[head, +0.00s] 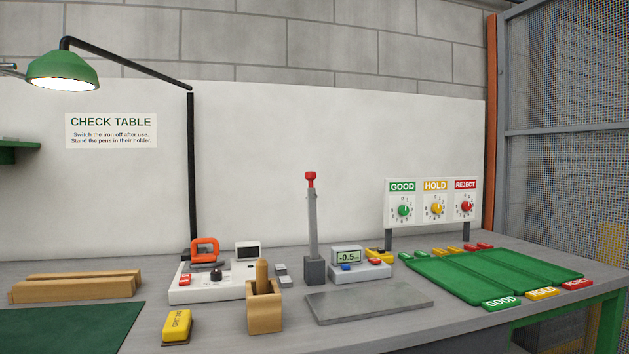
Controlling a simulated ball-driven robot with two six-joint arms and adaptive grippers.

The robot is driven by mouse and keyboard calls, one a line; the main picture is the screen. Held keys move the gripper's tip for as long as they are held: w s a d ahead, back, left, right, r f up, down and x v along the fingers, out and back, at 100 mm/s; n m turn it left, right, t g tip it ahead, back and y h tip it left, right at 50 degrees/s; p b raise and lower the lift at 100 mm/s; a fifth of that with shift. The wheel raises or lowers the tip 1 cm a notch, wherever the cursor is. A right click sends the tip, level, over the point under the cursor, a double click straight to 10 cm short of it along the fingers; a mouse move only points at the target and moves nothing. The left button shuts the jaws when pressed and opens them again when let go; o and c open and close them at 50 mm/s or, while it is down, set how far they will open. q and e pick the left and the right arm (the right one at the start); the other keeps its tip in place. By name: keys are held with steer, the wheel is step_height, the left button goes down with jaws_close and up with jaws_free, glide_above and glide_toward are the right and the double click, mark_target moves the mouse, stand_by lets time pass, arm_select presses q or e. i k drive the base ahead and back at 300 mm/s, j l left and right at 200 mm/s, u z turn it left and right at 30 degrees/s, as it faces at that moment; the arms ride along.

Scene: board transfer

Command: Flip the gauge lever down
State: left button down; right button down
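The gauge lever (312,222) is a tall grey bar with a red tip, standing almost upright from a dark grey block (315,271) on the table. A small gauge box (361,269) with a display reading about -0.5 sits just right of the block and has a blue and a red button. A flat grey plate (368,304) lies in front of the block. Neither of my grippers can be made out in the head view.
A wooden holder (265,312) with a handle in it stands front left of the lever. A yellow block (177,325) and a white station with an orange tool (205,252) are further left. A green tray (490,278) lies at right. A lamp (62,72) hangs upper left.

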mark_target(309, 176)
steer(key=i+l+u, duration=0.15)
steer(key=u, duration=0.3)
steer(key=l+u, duration=0.45)
steer(key=i+l+u, duration=0.15)
steer(key=l, duration=0.7)
steer(key=l+u, duration=0.15)
steer(key=l, duration=0.75)
steer(key=i, duration=0.05)
